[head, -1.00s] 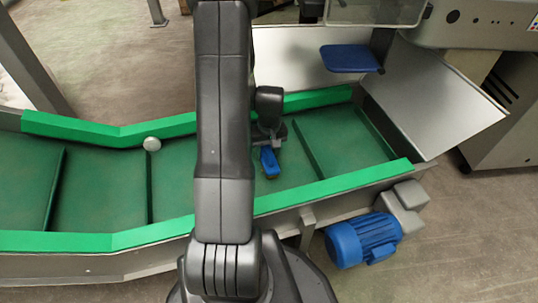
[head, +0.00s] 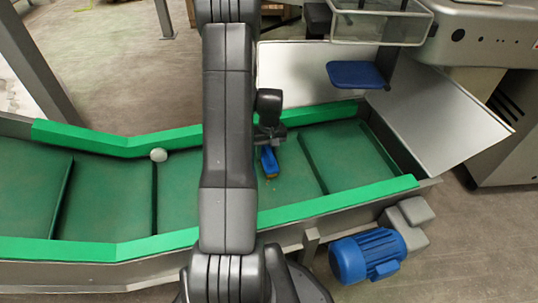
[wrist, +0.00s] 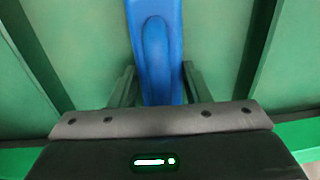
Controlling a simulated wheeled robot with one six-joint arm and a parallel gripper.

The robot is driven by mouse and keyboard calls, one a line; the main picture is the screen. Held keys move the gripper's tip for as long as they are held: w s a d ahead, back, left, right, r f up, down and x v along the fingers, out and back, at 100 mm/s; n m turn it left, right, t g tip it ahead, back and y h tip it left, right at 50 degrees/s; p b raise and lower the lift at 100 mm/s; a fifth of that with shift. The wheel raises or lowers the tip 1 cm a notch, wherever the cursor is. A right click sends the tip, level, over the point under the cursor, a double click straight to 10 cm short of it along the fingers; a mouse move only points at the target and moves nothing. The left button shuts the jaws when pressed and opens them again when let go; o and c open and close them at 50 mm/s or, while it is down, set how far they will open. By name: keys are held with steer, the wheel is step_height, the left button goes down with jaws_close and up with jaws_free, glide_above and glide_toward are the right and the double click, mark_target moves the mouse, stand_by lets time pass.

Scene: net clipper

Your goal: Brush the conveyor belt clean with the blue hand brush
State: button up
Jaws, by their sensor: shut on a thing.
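The blue hand brush (head: 269,161) is in my gripper, over the green conveyor belt (head: 350,158) right of my arm. In the wrist view the blue handle (wrist: 156,45) runs up from between the two fingers of my gripper (wrist: 158,82), which is shut on it. In the head view my gripper (head: 268,142) shows dark above the brush. A tan edge shows at the brush's lower end, close to the belt. I cannot tell whether the bristles touch the belt. My arm hides part of the belt's middle.
Bright green side rails (head: 340,191) border the belt, and dark cross-slats (head: 301,164) divide it. A round whitish knob (head: 158,155) sits by the far rail. A blue motor (head: 366,254) is at the near side. A blue plate (head: 356,75) and a clear box (head: 380,24) stand beyond the belt.

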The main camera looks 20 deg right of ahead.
mark_target(267, 167)
steer(key=shift+w+f, duration=0.1)
steer(key=shift+w, duration=0.6)
steer(key=shift+c, duration=0.3)
steer(key=shift+a, duration=0.9)
steer(key=shift+s+b, duration=0.4)
steer(key=shift+s, duration=3.15)
steer(key=shift+s+a+f+b, duration=0.15)
steer(key=shift+s+b, duration=0.3)
steer(key=shift+s, duration=3.15)
steer(key=shift+r, duration=0.25)
steer(key=shift+w+r+p, duration=0.15)
steer(key=shift+r+p, duration=2)
steer(key=shift+r, duration=0.85)
